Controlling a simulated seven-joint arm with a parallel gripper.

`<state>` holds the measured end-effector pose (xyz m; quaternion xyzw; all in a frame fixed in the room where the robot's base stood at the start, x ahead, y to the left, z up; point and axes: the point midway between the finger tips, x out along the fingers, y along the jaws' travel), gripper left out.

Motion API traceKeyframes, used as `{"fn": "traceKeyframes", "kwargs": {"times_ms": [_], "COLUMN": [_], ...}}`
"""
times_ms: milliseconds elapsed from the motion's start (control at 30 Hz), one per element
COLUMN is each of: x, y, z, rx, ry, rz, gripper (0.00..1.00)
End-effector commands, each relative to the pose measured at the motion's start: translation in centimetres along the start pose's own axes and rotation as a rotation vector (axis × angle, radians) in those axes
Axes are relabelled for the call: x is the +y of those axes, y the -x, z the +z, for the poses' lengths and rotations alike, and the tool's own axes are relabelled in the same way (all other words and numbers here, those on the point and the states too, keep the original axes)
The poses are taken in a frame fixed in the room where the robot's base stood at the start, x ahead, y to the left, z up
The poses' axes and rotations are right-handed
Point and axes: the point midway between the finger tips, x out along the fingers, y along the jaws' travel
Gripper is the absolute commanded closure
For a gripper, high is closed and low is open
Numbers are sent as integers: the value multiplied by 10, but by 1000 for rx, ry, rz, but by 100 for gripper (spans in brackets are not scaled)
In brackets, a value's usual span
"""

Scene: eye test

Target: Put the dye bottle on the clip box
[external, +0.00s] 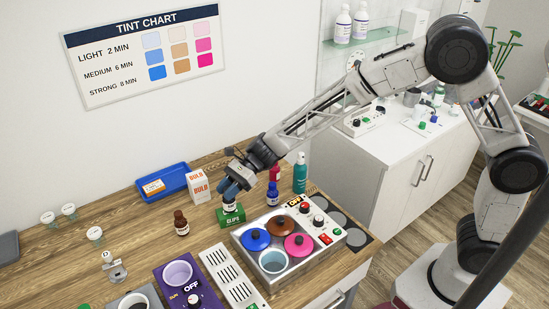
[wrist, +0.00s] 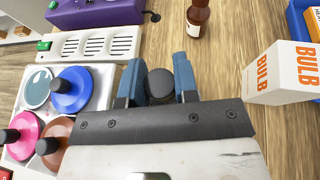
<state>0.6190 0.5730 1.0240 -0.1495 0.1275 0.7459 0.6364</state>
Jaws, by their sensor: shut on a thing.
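The dye bottle, a small bottle with a black cap (wrist: 161,84) and a pale label (external: 229,207), is between the fingers of my gripper (external: 231,192). The fingers (wrist: 158,85) are shut on it in the wrist view. It looks upright, with its lower part at the top of the green clip box (external: 232,218). I cannot tell whether it touches the box or hangs just above it. The clip box stands on the wooden counter and is hidden in the wrist view.
A brown bottle (external: 181,224) stands to the left, a white bulb box (external: 199,185) and blue tray (external: 165,181) behind. The warmer with coloured lids (external: 330,237) is close on the right, with blue (external: 272,196) and teal (external: 300,174) bottles behind it.

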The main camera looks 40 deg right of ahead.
Motion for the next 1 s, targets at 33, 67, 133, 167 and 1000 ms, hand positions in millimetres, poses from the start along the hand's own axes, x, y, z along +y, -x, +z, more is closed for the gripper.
{"fn": "traceKeyframes", "kwargs": {"times_ms": [33, 67, 133, 167, 1000], "x": [0, 0, 0, 0, 0], "y": [-1, -2, -2, -2, -2], "z": [-2, -3, -4, -4, -6], "rx": [0, 0, -1, -1, 0], "ry": [0, 0, 1, 1, 1], "rz": [0, 0, 0, 0, 0], "gripper": [100, 100, 100, 100, 46]}}
